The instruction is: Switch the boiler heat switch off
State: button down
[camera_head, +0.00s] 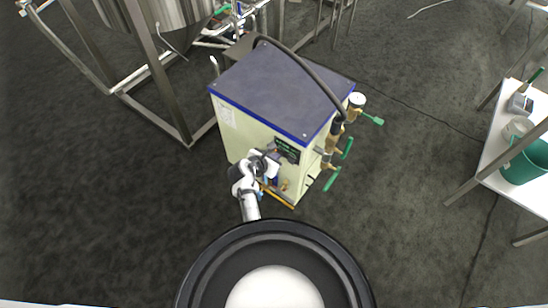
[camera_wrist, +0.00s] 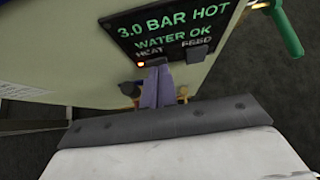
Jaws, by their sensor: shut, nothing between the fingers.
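The boiler (camera_head: 272,88) is a cream cabinet with a dark top and blue trim. Its control panel (camera_head: 287,150) is black and on the front. In the wrist view the panel (camera_wrist: 165,28) reads "3.0 BAR HOT", "WATER OK", "HEAT" and "FEED" in green and white. The heat switch (camera_wrist: 152,60) is under "HEAT", partly hidden by my fingertips, with a small orange light at its left. I cannot tell its position. The dark feed switch (camera_wrist: 198,52) is to its right. My gripper (camera_wrist: 157,70) is shut and empty, its tips at the heat switch; contact is unclear.
Green-handled valves (camera_head: 332,178), a pressure gauge (camera_head: 357,100) and a black hose (camera_head: 303,68) are on the boiler's right side. A steel tank (camera_head: 165,12) on legs stands behind left. A white table (camera_head: 497,150) with a green bucket (camera_head: 527,162) is at right. Floor between is clear.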

jog(key=shift+w+d+r+p, duration=0.1)
jog(key=shift+w+p, duration=0.05)
jog(key=shift+p, duration=0.6)
jog(key=shift+r+p, duration=0.85)
jog(key=shift+p, duration=0.25)
